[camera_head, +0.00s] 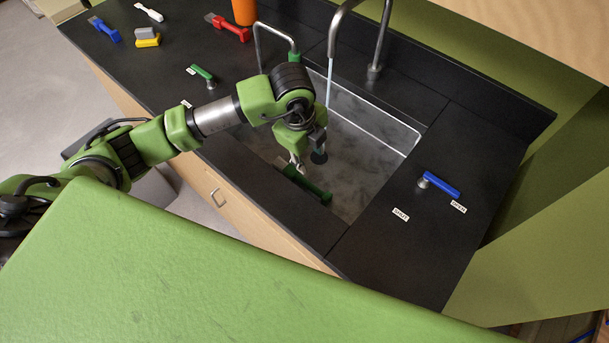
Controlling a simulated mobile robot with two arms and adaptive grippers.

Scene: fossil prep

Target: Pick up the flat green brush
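A flat green brush (316,191) lies low in the sink (372,185), near its front wall. Part of it is hidden behind my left gripper. My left gripper (305,158) reaches down into the sink just above and beside the brush. Its fingers look spread, with nothing visible between them; I cannot tell whether a fingertip touches the brush. My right gripper is not in view.
A faucet (333,40) runs water into the sink behind my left arm. A green valve handle (203,73) and a blue one (441,186) stand on the dark counter (285,215). Red (229,28) and blue (104,29) brushes and an orange cup (245,11) are farther back.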

